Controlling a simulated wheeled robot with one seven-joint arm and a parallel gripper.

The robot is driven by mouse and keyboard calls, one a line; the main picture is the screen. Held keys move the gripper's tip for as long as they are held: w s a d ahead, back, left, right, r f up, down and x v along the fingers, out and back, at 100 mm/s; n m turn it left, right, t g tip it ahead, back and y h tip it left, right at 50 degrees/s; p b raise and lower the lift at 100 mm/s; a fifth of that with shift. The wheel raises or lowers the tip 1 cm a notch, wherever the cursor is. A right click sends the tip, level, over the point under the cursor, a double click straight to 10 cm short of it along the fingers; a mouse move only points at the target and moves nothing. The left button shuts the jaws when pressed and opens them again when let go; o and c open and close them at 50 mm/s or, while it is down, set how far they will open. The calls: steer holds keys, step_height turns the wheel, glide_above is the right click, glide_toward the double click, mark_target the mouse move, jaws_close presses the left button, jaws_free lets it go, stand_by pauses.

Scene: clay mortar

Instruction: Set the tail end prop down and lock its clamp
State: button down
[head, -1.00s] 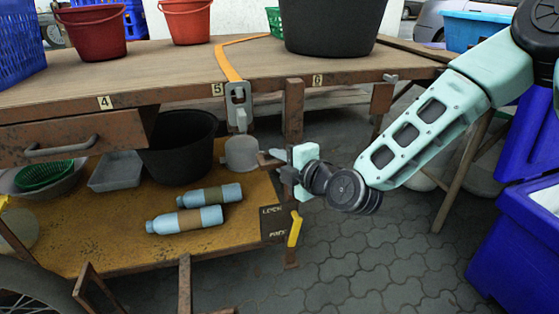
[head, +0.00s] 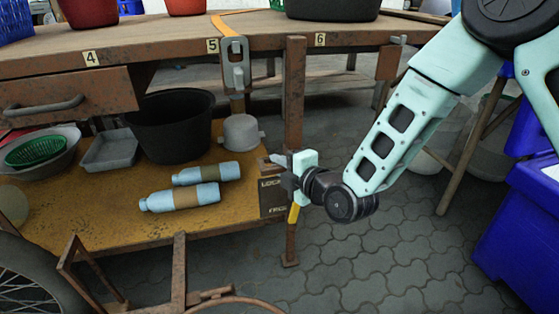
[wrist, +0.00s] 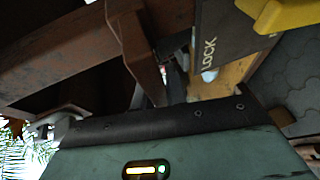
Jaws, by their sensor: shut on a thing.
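The tail end prop (head: 294,90) is a rusty brown leg below the table edge near label 6. It stands about upright, and its foot appears to rest on the paving. My gripper (head: 281,170) is at the prop's middle height and seems shut on it; my fingers and wrist hide the contact. A rusty bar also shows in front of the gripper in the wrist view (wrist: 137,45). A dark plate (head: 270,197) marked LOCK and FREE is just below the gripper. The clamp's yellow lever (head: 293,213) hangs at the plate's right side, its upper part hidden in the head view; it also shows in the wrist view (wrist: 285,10).
The lower yellow shelf (head: 110,228) carries two blue bottles (head: 180,197), a black tub (head: 172,125) and a grey pot (head: 241,132). A grey latch (head: 235,65) hangs by label 5. Blue bins (head: 520,230) stand at the right. The paving between is clear.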

steer(key=c, duration=1.4)
jaws_free()
steer(key=shift+c, duration=0.2)
steer(key=p+v, duration=1.4)
steer(key=v, duration=0.3)
steer(key=shift+s, duration=0.2)
steer(key=shift+d, duration=0.1)
